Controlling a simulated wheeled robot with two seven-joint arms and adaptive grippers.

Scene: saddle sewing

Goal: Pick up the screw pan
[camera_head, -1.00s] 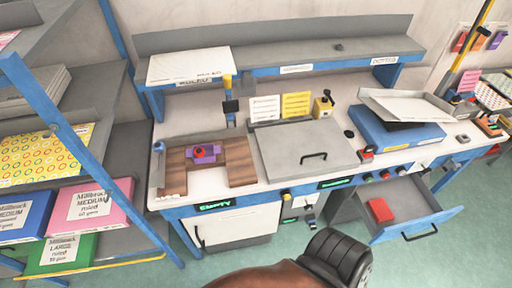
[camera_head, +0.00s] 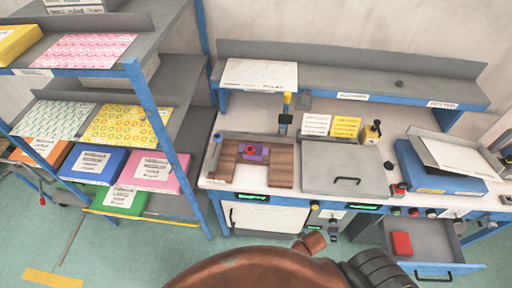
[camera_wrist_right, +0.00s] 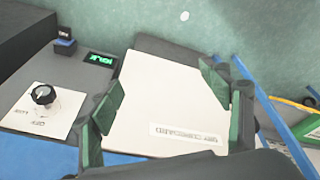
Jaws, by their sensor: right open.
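I cannot pick out a screw pan for certain in either view. In the head view, a purple piece with a red round part (camera_head: 255,151) sits on the brown wooden block (camera_head: 280,166) at the left of the workbench. A red box (camera_head: 401,243) lies in the open drawer (camera_head: 430,236) at the lower right. My right gripper (camera_wrist_right: 162,80) shows in the right wrist view, open and empty, with its green-padded fingers spread in front of a white cabinet door (camera_wrist_right: 160,105). My left gripper is not in view.
A grey lidded box with a black handle (camera_head: 346,168) stands mid-bench, left of a blue box (camera_head: 440,172). Shelves with coloured boxes stand at the left, one of them pink (camera_head: 158,170). A round black knob (camera_wrist_right: 44,95) sits left of the gripper in the wrist view. The open drawer juts out.

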